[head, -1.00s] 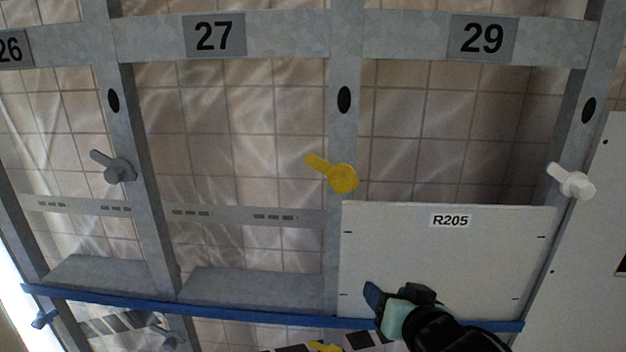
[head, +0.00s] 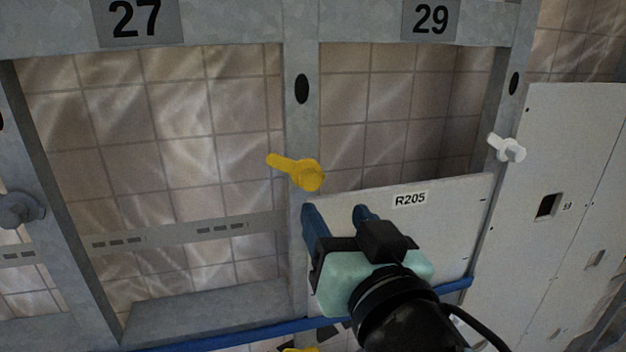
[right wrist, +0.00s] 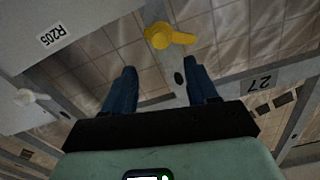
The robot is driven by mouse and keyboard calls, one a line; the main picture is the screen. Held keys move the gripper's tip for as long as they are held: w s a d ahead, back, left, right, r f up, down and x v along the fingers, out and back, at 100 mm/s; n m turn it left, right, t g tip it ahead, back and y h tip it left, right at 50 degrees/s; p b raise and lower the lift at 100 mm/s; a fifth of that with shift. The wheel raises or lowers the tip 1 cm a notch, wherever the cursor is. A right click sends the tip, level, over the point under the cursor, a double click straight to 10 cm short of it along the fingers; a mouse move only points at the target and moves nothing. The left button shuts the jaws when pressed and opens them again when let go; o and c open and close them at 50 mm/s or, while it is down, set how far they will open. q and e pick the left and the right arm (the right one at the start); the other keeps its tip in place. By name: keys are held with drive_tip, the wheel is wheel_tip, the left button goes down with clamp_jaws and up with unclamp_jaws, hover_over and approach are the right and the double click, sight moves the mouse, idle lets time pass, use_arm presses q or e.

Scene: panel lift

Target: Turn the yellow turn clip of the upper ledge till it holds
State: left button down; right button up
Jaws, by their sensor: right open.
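The yellow turn clip (head: 308,175) sits on the metal post between bays 27 and 29, its lever pointing left and slightly up, away from the panel. In the right wrist view the yellow clip (right wrist: 160,36) shows beyond the fingertips, near the top middle. The white panel R205 (head: 455,210) stands in bay 29, its top edge a little below the clip. My right gripper (head: 338,212) is open and empty, in front of the panel's left part, below the clip and apart from it. In the right wrist view its blue fingers (right wrist: 163,80) are spread. My left gripper is not seen.
A white clip (head: 508,148) is on the right post and a grey clip (head: 20,209) on the left post. A blue rail (head: 240,332) runs along the bottom. White panels (head: 570,190) stand at right. Bay 27 is open, with tiles behind.

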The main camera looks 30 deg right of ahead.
sight(312, 181)
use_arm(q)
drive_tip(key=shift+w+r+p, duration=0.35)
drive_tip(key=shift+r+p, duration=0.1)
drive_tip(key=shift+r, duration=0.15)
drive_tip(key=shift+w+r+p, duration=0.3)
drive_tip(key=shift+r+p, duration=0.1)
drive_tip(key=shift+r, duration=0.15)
use_arm(e)
drive_tip(key=x, duration=1)
drive_tip(key=shift+a, duration=0.2)
drive_tip(key=c, duration=1.1)
